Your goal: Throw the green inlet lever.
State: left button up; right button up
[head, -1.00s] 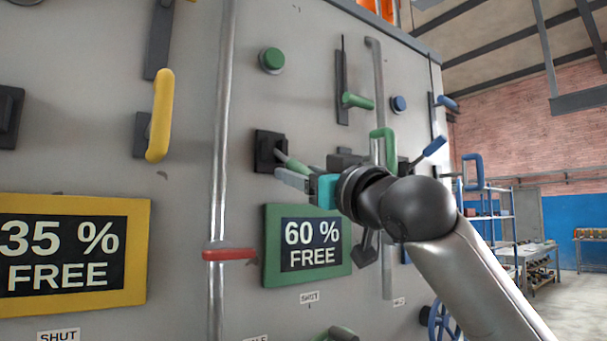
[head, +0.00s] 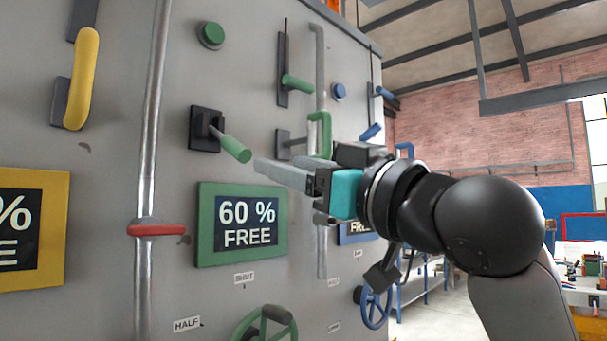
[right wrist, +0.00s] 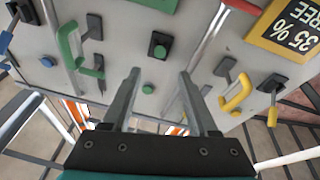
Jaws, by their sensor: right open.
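A lever with a green grip (head: 236,149) stands out from a black square plate on the grey panel, above the green-framed "60 % FREE" display (head: 242,222). Its grip slants down and toward me. In the right wrist view the lever (right wrist: 158,49) shows nearly end-on, beyond and between the fingers. My right gripper (head: 261,168) is open and empty, its fingertips just right of and slightly below the grip's end in the head view. I cannot tell the depth gap. The right wrist view shows both fingers apart (right wrist: 161,74). My left gripper is not in view.
A green slider handle (head: 297,83), a green looped handle (head: 321,133) and a green button (head: 210,35) are nearby on the panel. A vertical pipe with a red handle (head: 157,230) runs left of the lever. A green wheel (head: 266,322) is below. Yellow controls stand further left.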

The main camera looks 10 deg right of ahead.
jog(key=shift+v, duration=1)
